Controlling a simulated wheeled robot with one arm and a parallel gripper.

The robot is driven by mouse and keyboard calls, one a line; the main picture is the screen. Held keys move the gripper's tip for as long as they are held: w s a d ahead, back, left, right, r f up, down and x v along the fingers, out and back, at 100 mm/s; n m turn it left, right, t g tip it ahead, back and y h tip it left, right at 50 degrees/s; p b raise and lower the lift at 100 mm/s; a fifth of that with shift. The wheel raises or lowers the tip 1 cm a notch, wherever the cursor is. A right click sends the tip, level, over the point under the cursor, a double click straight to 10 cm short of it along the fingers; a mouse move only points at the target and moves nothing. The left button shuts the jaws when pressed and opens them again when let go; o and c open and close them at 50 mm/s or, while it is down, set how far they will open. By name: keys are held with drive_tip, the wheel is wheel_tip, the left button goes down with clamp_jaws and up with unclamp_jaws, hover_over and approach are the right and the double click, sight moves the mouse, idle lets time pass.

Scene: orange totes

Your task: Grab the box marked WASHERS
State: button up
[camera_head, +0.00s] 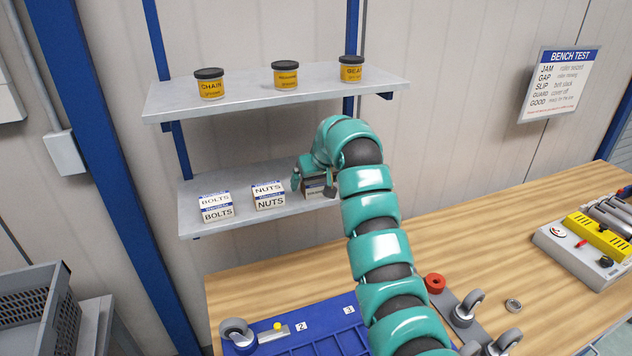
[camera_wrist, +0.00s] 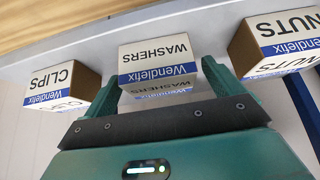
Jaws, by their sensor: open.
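The WASHERS box (camera_wrist: 158,52) is a small cardboard box with white, blue-banded labels. In the wrist view it sits between the two teal fingers of my gripper (camera_wrist: 162,76). The fingers are open on either side of it, and I cannot tell whether either one touches it. In the head view my gripper (camera_head: 313,184) is at the lower shelf, right of the NUTS box. There the box (camera_head: 316,189) between the fingers is mostly hidden by my arm and gripper.
The NUTS box (camera_head: 268,196) and BOLTS box (camera_head: 215,206) stand to the left on the lower shelf (camera_head: 240,222). The CLIPS box (camera_wrist: 62,86) is on the other side of WASHERS. The upper shelf (camera_head: 240,95), holding three jars, overhangs. A wooden bench (camera_head: 480,250) lies below.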

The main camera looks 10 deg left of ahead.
drive_tip(key=c, duration=1.3)
drive_tip(key=shift+r, duration=0.15)
